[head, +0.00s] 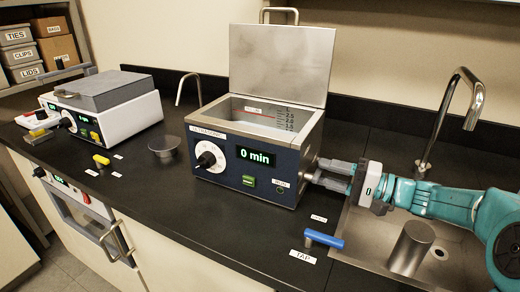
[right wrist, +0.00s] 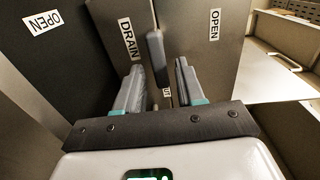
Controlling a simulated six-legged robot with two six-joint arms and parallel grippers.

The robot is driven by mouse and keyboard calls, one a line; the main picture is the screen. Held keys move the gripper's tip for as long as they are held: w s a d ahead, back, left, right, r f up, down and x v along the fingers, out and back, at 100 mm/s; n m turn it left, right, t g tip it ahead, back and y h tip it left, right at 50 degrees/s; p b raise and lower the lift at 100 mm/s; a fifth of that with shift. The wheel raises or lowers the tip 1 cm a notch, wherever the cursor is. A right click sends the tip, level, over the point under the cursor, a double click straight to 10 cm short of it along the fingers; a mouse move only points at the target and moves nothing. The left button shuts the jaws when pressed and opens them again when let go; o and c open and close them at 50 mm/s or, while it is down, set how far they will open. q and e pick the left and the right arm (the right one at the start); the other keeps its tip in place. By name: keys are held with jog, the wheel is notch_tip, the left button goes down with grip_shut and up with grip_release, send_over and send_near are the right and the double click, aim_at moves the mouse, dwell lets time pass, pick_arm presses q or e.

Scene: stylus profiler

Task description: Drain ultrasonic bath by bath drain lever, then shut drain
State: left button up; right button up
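The ultrasonic bath (head: 235,185) is a steel and dark-blue box with its lid (head: 280,62) raised. Its display reads 0 min. Inside are a red line and a level scale; I cannot clearly tell the liquid level. My right gripper (head: 315,170) is at the bath's right side wall, fingers pointing at it. In the right wrist view, the dark drain lever (right wrist: 155,55) is beside a DRAIN label (right wrist: 128,40). My left gripper is not in view.
A sink (head: 440,255) with a tall faucet (head: 455,110) lies right of the bath, under my right arm. A blue-handled tap lever (head: 325,239) stands in front, with OPEN and TAP labels.

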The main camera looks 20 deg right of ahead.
jog(key=shift+w+a, duration=0.2)
jog(key=shift+b, duration=0.3)
dwell(0.4)
grip_shut()
dwell(1.3)
